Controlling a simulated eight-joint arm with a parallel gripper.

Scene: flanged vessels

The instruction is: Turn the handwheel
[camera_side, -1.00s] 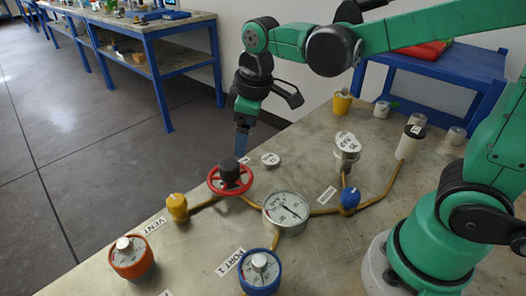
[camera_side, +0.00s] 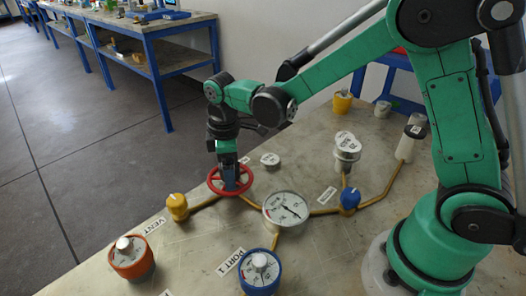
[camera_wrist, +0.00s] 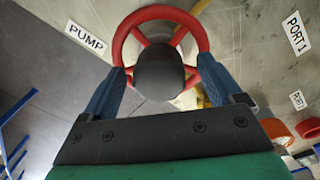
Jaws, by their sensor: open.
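The red handwheel (camera_side: 214,185) stands on the bench with a yellow pipe fitting to its left. In the wrist view the handwheel (camera_wrist: 150,14) shows its red rim and spokes, with a dark round hub knob (camera_wrist: 159,72) in front. My gripper (camera_side: 229,186) points down over the handwheel, and its fingers reach the wheel in the side view. In the wrist view my gripper (camera_wrist: 160,90) is open, with one blue finger on each side of the dark knob. I cannot tell whether the fingers touch the rim.
A pressure gauge (camera_side: 286,209) is close to the right of the wheel. A yellow valve (camera_side: 177,206), a blue knob (camera_side: 349,198), an orange vessel (camera_side: 132,261) and a blue vessel (camera_side: 260,274) stand around it.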

